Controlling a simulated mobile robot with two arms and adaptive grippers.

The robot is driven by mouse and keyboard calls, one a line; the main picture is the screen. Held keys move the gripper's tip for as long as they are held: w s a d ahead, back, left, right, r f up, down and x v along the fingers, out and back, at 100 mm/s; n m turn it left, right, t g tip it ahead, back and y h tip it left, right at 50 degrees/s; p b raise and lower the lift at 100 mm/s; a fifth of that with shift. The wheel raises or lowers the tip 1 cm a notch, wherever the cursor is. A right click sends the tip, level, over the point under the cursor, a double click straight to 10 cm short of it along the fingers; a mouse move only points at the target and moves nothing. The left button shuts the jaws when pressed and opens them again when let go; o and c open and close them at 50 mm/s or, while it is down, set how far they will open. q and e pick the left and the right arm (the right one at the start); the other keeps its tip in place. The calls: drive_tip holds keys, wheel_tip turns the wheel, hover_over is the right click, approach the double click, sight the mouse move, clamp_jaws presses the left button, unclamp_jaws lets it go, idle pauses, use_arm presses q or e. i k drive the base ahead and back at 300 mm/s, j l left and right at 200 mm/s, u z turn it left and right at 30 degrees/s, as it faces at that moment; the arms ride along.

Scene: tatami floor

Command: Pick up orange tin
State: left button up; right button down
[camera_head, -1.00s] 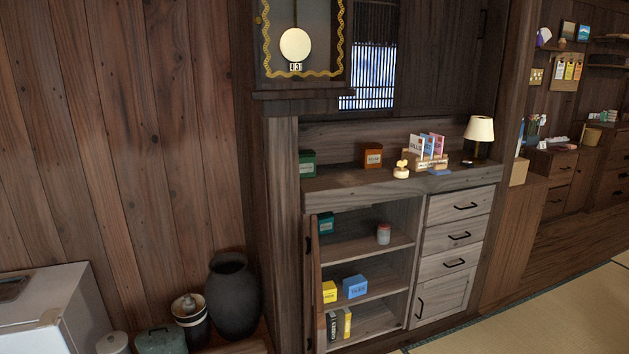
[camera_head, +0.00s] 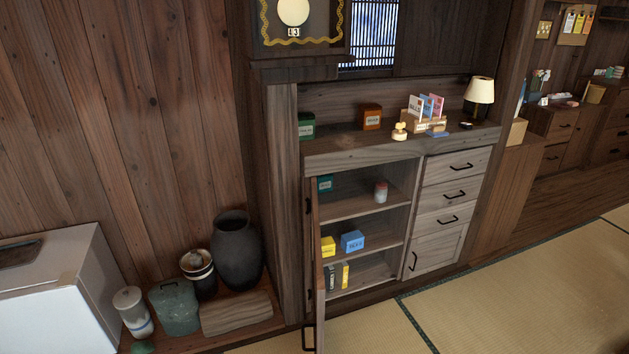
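An orange-brown tin (camera_head: 372,117) with a pale label stands upright on the top of the wooden cabinet (camera_head: 350,150), towards the back and left of the card holder. Its front and one side show, and nothing covers it. Neither of my grippers is in the head view, so I cannot see their state.
A green tin (camera_head: 306,125) stands at the cabinet top's left end. A small cream object (camera_head: 399,132), a card holder (camera_head: 425,122) and a lamp (camera_head: 479,92) stand to the right. The cabinet door (camera_head: 315,260) hangs open below. Tatami floor (camera_head: 480,310) in front is clear.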

sight(370, 114)
drive_tip(key=i+j+z, duration=0.15)
drive_tip(key=j, duration=0.2)
drive_tip(key=i+j+z, duration=0.15)
drive_tip(key=j, duration=0.25)
drive_tip(key=i+l+u, duration=0.15)
drive_tip(key=l+u, duration=0.25)
drive_tip(key=i+l+u, duration=0.15)
drive_tip(key=u, duration=0.25)
drive_tip(key=l+u, duration=0.4)
drive_tip(key=i+l, duration=0.05)
